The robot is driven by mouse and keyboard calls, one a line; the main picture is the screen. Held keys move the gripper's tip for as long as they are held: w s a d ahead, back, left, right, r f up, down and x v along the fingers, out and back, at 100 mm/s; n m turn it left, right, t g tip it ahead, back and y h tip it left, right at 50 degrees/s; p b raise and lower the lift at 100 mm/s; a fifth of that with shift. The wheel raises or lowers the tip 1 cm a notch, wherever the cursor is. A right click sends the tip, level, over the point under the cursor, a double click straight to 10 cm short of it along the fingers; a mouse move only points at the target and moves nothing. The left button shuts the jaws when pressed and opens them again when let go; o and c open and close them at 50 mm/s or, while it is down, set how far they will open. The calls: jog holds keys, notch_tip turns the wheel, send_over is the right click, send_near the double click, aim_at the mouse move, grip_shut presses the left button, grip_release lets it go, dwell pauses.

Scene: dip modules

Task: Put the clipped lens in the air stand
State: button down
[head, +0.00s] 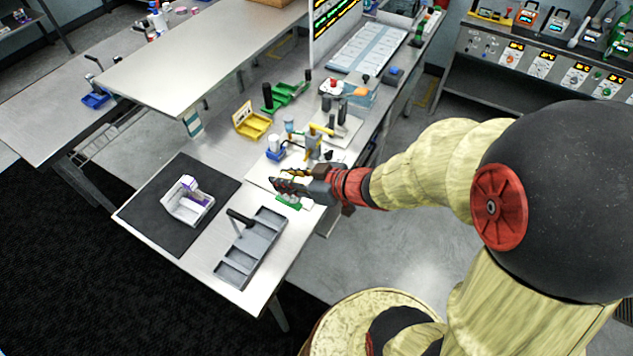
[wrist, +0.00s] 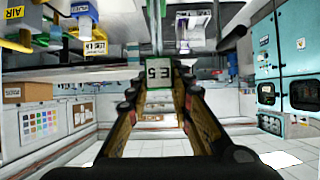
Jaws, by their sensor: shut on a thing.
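My gripper (head: 280,179) reaches in from the right over the near table. In the wrist view its fingers (wrist: 158,92) are shut on a small piece with a green edge and a white label, which I take for the clipped lens (wrist: 158,70). The label's characters are hard to read. The lens cannot be made out clearly in the head view.
Left of my gripper are a grey tray (head: 232,267) and a white device (head: 190,207) on a dark mat (head: 143,213). Behind are a yellow holder (head: 252,124), a blue holder (head: 275,154) and green holders (head: 285,95). A yellow-topped upright (head: 316,132) stands close by.

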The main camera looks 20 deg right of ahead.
jog(key=shift+w+d+f, duration=0.15)
jog(key=shift+w+f, duration=0.05)
jog(key=shift+w, duration=0.05)
jog(key=w+d+f+b, duration=0.4)
jog(key=w+f+b, duration=0.1)
jog(key=w+f, duration=0.7)
jog(key=shift+w+f, duration=0.25)
jog(key=c, duration=1.7)
grip_release()
jog(key=shift+f, duration=0.1)
jog(key=shift+o, duration=0.6)
jog(key=shift+d, duration=0.1)
